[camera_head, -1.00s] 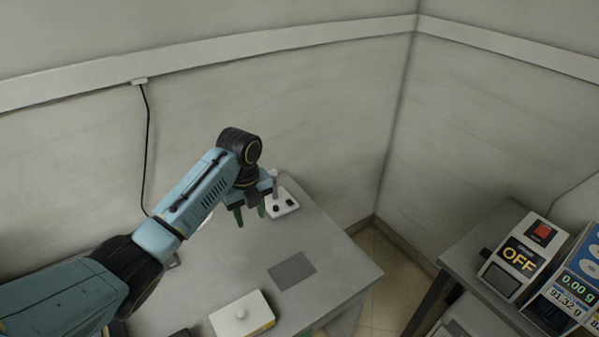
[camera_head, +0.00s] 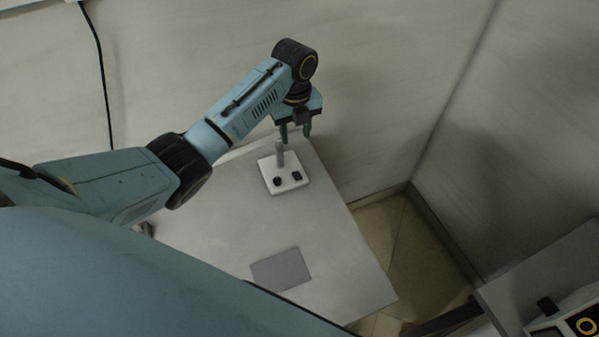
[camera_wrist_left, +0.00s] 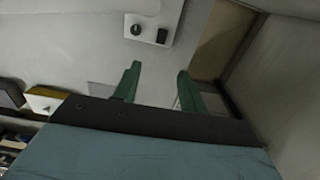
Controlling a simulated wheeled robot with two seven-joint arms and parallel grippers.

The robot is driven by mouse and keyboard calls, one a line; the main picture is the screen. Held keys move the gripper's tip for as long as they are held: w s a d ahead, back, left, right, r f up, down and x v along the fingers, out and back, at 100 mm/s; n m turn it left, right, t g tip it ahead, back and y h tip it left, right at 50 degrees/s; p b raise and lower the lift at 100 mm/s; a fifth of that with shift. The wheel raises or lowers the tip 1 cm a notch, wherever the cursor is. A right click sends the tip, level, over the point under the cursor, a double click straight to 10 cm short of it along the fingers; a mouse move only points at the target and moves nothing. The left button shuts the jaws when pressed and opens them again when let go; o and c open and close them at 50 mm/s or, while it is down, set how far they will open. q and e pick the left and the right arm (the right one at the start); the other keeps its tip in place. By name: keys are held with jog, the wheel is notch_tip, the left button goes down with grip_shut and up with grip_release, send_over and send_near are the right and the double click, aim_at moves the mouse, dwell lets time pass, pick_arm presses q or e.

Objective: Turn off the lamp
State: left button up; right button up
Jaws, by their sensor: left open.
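My right gripper is not in view.
The grey table (camera_head: 335,265) carries a darker flat square (camera_head: 281,270) and is otherwise mostly clear. A wall stands close behind the lamp. A second bench (camera_head: 540,275) with devices is at the right. In the left wrist view a white-and-yellow box (camera_wrist_left: 42,98) sits at the left.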

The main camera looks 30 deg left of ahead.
pick_arm(q)
notch_tip(320, 180, down, 2)
jog(key=b, duration=0.3)
send_near(297, 175)
notch_tip(297, 175, down, 8)
jog(key=shift+r, duration=0.2)
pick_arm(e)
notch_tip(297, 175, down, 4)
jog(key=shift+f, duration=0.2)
